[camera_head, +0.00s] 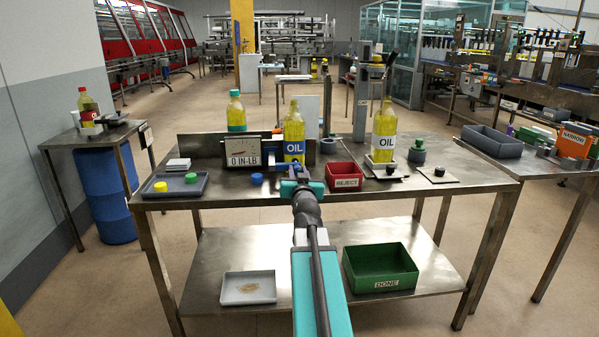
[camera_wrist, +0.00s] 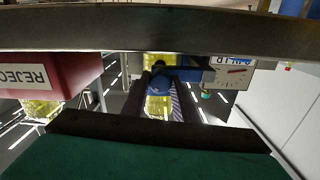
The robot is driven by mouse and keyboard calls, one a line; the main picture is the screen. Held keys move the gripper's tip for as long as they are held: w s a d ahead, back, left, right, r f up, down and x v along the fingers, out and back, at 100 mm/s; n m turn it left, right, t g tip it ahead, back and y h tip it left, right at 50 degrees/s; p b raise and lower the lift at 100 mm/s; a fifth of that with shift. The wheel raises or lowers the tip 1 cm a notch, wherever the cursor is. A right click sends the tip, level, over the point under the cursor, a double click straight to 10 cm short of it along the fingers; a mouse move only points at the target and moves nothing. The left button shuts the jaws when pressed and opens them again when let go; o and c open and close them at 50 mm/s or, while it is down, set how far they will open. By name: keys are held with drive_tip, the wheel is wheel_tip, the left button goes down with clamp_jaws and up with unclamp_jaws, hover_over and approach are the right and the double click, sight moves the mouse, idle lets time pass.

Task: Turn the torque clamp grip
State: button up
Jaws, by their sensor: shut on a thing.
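The blue torque clamp grip (camera_wrist: 161,81) sits between the dark fingers of my gripper (camera_wrist: 161,92) in the wrist view, which is upside down. My gripper is shut on it. In the head view my gripper (camera_head: 296,176) reaches to the clamp in front of the middle OIL bottle (camera_head: 293,131), and the arm and gripper hide most of the grip. The torque gauge (camera_head: 241,152), labelled 0 IN-LB, stands left of the clamp. Its red needle also shows on the gauge in the wrist view (camera_wrist: 233,73). The grip's turn angle cannot be told.
A red REJECT bin (camera_head: 344,176) stands close right of my gripper. A grey tray (camera_head: 174,186) with yellow and green caps and a loose blue cap (camera_head: 256,179) lie to the left. Another yellow bottle (camera_head: 384,133) stands right. A green DONE bin (camera_head: 379,268) is on the lower shelf.

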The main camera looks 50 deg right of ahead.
drive_tip(key=m, duration=0.3)
drive_tip(key=m+p, duration=0.1)
drive_tip(key=m, duration=0.3)
drive_tip(key=shift+s+d, duration=0.1)
drive_tip(key=shift+s, duration=0.1)
idle(1.0)
drive_tip(key=o, duration=1.1)
drive_tip(key=shift+c, duration=0.2)
drive_tip(key=shift+v, duration=1.45)
drive_tip(key=shift+f+b, duration=0.15)
drive_tip(key=shift+b, duration=0.15)
drive_tip(key=shift+a+b, duration=0.2)
drive_tip(key=shift+b, duration=0.35)
